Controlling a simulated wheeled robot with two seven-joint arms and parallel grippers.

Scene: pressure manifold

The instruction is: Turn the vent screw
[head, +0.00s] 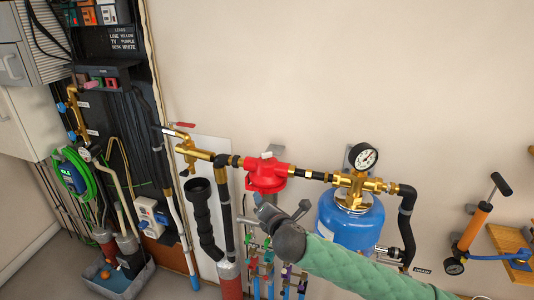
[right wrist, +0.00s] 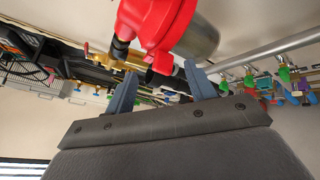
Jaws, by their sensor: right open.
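The red valve body (head: 267,175) sits in the brass and black pipe run on the wall. In the right wrist view the red body (right wrist: 155,20) fills the top centre, with a grey cylinder (right wrist: 198,40) beside it. I cannot pick out the vent screw for certain in either view. My right gripper (head: 260,200) is just below the red body in the head view. In the right wrist view its two blue-grey fingers (right wrist: 161,75) are apart with nothing held between them. My left gripper is not in view.
A blue tank (head: 345,218) with a brass fitting and a pressure gauge (head: 363,156) stands right of the red body. A brass tap with a red lever (head: 182,125) is to the left. Coloured valves (head: 267,262) hang below my gripper. The wall above is clear.

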